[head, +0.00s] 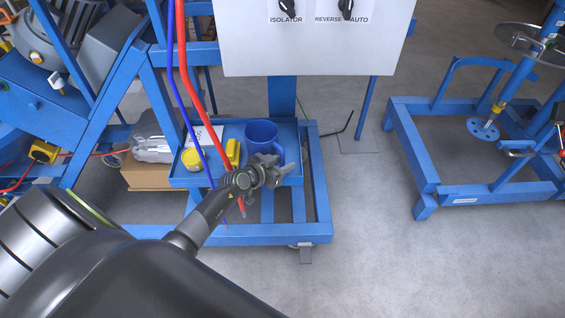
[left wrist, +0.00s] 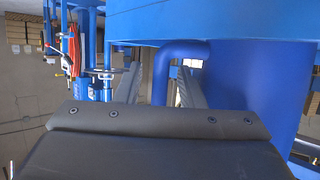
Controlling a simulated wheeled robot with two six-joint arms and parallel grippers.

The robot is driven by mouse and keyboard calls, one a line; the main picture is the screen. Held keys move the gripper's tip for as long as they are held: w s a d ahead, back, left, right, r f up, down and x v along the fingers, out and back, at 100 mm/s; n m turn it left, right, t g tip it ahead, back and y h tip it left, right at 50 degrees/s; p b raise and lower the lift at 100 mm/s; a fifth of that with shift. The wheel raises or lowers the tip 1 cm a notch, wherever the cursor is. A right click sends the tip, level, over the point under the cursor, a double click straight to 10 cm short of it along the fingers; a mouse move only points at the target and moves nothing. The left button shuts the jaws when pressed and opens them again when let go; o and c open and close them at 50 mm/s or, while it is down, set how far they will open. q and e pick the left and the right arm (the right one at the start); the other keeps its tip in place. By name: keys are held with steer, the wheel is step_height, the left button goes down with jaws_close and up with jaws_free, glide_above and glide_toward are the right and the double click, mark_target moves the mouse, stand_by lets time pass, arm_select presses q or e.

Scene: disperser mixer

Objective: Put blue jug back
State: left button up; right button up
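The blue jug (head: 262,136) stands upright in the blue tray (head: 206,181) on the blue frame, at its right end. Its handle is on the right side. My left gripper (head: 281,170) is at the front right of the jug, at the handle. In the left wrist view the jug (left wrist: 262,95) fills the right side, and its handle (left wrist: 161,75) shows between the two grey fingers (left wrist: 160,88). Gaps show between the fingers and the handle, so the gripper looks open. My right gripper is in neither view.
A yellow cup (head: 192,158) and a yellow object (head: 232,152) are in the tray left of the jug. Red and blue hoses (head: 184,75) hang in front of it. A white control panel (head: 315,40) is above.

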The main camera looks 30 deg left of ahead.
arm_select(q)
steer(key=shift+r, duration=0.15)
steer(key=shift+s+a+r+p, duration=0.1)
steer(key=shift+s+r+p, duration=0.1)
steer(key=shift+s+p, duration=0.1)
steer(key=p+v, duration=0.4)
steer(key=v, duration=0.7)
steer(key=shift+s, duration=0.2)
steer(key=shift+f, duration=0.1)
steer(key=s+a+f+n+g+y, duration=0.25)
steer(key=s+f, duration=0.55)
steer(key=f, duration=0.4)
steer(key=s+a+f+n+g+y, duration=0.1)
steer(key=s+f+g+y, duration=0.15)
steer(key=s+f, duration=0.8)
steer(key=s+d+f+g, duration=0.3)
steer(key=s+f, duration=0.3)
steer(key=s, duration=0.4)
steer(key=s+d+f+g, duration=0.3)
steer(key=s+f, duration=0.4)
steer(key=s, duration=0.4)
steer(key=shift+d+g+h, duration=0.35)
steer(key=shift+g+h, duration=0.05)
